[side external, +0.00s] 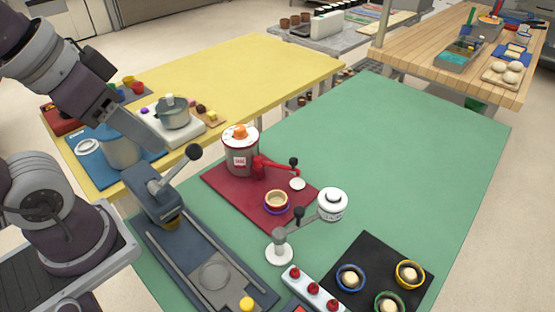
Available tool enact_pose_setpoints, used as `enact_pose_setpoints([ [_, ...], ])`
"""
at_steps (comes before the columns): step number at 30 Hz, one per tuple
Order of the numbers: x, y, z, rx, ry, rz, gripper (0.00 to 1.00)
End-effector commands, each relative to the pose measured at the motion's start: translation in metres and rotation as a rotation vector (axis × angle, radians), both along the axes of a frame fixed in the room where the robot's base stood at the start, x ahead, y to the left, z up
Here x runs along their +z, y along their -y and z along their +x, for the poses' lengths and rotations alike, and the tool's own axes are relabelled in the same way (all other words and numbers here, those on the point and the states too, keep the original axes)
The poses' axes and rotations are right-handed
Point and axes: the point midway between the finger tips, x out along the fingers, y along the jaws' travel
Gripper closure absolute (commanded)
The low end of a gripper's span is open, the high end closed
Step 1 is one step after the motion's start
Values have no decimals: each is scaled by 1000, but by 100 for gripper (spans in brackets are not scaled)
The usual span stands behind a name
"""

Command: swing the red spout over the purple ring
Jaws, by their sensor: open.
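The red spout (272,167) sticks out to the right from a grey pot (240,158) with a white lid and orange knob. A black ball handle (293,161) rises near the spout's outer end. That end is above or close to a white disc (297,184), not over the purple ring. The purple ring (277,210) lies around the foot of a cream cup (276,199) on the dark red mat (225,190). My gripper (158,143) is open at the left, above the blue press, well apart from the spout. Its far finger is hard to make out.
A blue press (153,195) with a black-ball lever (194,152) stands left of the mat. A white swing-arm stand (279,250) carries a white jar (332,204) in front of the mat. A black mat (375,262) holds several coloured rings. The green table (420,140) is clear at the back right.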

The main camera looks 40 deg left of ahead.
Motion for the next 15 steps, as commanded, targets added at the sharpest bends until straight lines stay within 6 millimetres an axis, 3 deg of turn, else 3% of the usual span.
enact_pose_setpoints([
  [2, 8, 1, 21, 0, -39, -4, 57],
  [5, 17, 4, 76, 1, -123, -9, 57],
  [8, 7, 10, 143, 3, -216, -13, 57],
  [12, -45, 21, 229, 8, -341, -12, 57],
  [15, -93, 29, 272, 12, -412, -9, 57],
])
